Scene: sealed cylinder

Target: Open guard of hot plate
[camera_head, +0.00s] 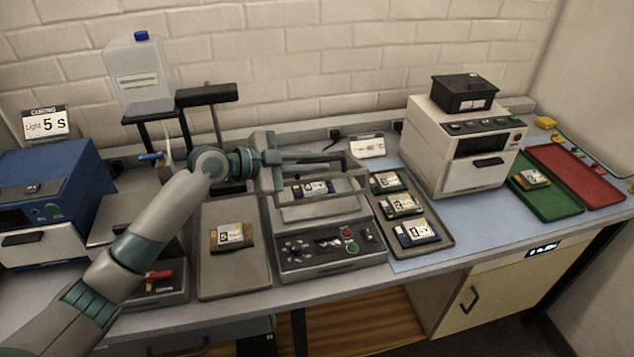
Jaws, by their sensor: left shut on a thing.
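The hot plate (330,245) is the grey machine in the middle of the bench, with a front panel of knobs and red and green buttons. Its guard (318,211) looks like a clear, framed cover over the plate area. A small labelled package (313,187) shows at the plate. My left gripper (338,160) reaches in from the left above the rear of the hot plate. It is shut on what looks like the guard's upper bar, but the fingertips are small and the contact is unclear. My right gripper is not in view.
A grey tray (207,285) with one package lies left of the hot plate. A tray (437,248) with several packages lies right. A white machine (450,170), green tray (560,208) and red tray (600,188) are further right. A blue machine (75,170) stands left.

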